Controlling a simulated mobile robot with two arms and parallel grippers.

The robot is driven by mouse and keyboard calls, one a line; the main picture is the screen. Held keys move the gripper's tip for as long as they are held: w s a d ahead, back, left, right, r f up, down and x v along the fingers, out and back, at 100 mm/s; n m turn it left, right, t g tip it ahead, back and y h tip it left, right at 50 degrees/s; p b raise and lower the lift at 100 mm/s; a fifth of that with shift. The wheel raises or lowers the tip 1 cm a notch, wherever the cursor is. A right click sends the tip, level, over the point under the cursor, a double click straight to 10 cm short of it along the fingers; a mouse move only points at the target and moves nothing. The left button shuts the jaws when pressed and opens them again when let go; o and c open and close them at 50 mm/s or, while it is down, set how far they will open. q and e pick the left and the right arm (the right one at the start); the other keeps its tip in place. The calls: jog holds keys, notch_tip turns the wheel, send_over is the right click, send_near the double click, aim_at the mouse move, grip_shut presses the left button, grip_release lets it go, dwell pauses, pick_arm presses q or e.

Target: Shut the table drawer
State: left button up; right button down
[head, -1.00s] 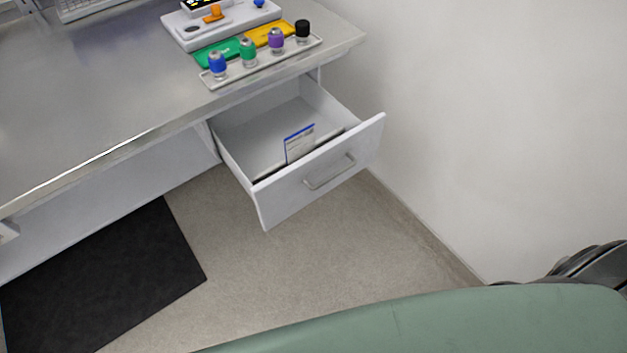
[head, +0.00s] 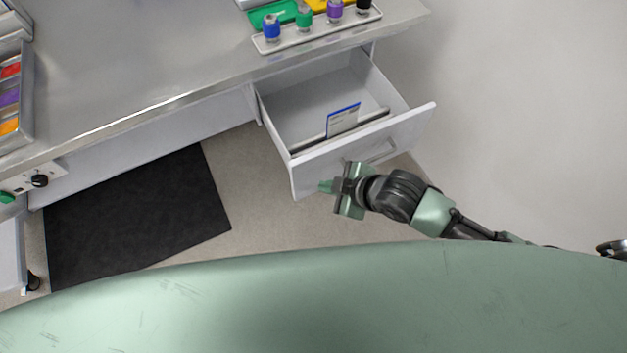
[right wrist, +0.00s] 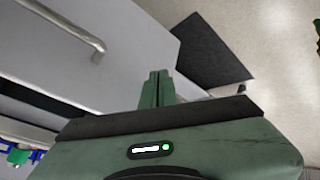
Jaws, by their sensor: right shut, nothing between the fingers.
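The table drawer (head: 350,148) is pulled out from under the right end of the grey table (head: 160,75) in the head view. A blue-edged card (head: 343,119) stands inside it. My right gripper (head: 326,187) is in front of the drawer's front panel, near its lower left part, shut and empty. In the right wrist view its closed fingers (right wrist: 157,88) show beside the drawer front (right wrist: 125,45), with the bar handle (right wrist: 75,28) at the upper left. I cannot tell whether the fingertips touch the panel. My left gripper is not in view.
A tray with several coloured-capped vials (head: 318,32) sits on the table above the drawer. A black mat (head: 135,220) lies on the floor to the left. A white wall (head: 530,110) stands at the right. A wheeled white unit (head: 8,255) is at the far left.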

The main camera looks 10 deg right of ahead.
jog(key=s+d+r+n+g+y, duration=0.1)
jog(key=s+d+r+n+g, duration=0.1)
jog(key=s+d+n, duration=0.3)
jog(key=n+p, duration=0.1)
send_near(303, 189)
notch_tip(303, 189, down, 4)
jog(key=s+a, duration=0.1)
jog(key=s, duration=0.2)
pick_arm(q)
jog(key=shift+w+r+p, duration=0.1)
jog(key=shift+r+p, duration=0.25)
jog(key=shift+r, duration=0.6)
pick_arm(e)
jog(key=shift+w+a, duration=0.25)
jog(key=shift+w, duration=0.45)
jog(key=shift+w+a, duration=0.3)
jog(key=shift+w, duration=0.45)
jog(key=shift+w+a, duration=0.25)
jog(key=shift+w, duration=0.45)
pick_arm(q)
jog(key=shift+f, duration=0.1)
